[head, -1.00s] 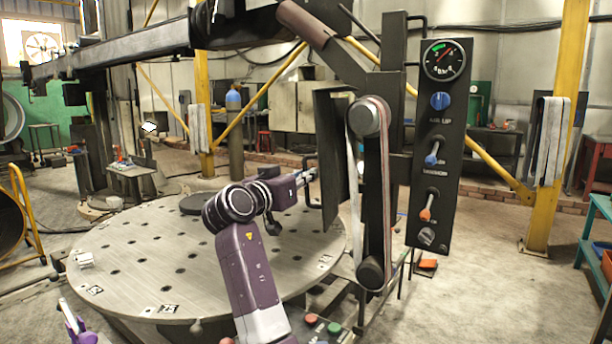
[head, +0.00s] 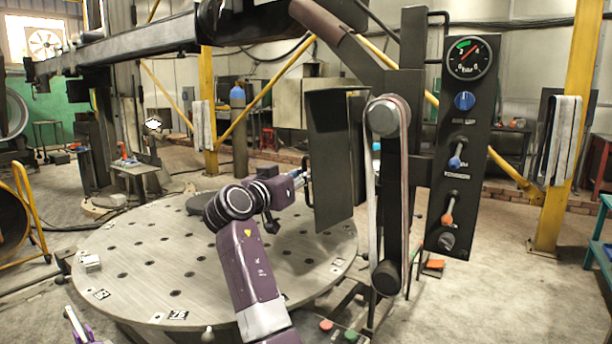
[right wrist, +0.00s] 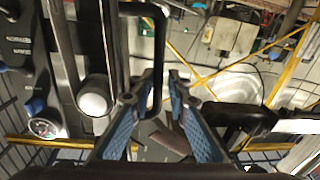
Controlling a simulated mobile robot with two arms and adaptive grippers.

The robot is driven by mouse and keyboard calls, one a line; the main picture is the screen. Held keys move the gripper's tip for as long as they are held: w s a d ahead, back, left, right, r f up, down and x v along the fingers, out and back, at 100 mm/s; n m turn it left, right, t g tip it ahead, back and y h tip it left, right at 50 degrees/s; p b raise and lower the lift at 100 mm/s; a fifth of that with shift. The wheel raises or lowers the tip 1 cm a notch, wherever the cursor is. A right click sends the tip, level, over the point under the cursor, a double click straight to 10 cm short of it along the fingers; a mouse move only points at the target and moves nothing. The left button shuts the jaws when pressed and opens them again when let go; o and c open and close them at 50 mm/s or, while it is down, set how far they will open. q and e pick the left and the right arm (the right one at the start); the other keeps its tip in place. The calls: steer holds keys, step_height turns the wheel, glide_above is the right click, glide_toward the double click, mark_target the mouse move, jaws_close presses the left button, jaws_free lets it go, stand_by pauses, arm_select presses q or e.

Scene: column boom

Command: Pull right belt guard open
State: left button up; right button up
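The belt guard (head: 331,160) is a dark upright plate. It stands swung out to the left of the belt and its two pulleys (head: 387,118), with its broad face showing. My right gripper (head: 305,184) is at the guard's left side, low down. In the right wrist view the black guard handle (right wrist: 159,45) runs down between the blue fingertips of my right gripper (right wrist: 162,80), which are close around it. Finger contact is hard to make out. Only a small purple and white part of my left arm shows at the lower left in the head view; its gripper does not show.
A black control panel (head: 461,160) with gauge, knob and levers stands right of the belt. A round perforated table (head: 150,262) lies under my right arm. A yellow post (head: 568,130) stands further right. Red and green buttons (head: 335,328) sit below the belt.

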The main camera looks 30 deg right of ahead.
steer(key=shift+s, duration=0.1)
arm_select(q)
steer(key=shift+w+r, duration=0.15)
steer(key=shift+w, duration=0.35)
arm_select(e)
steer(key=v, duration=1.2)
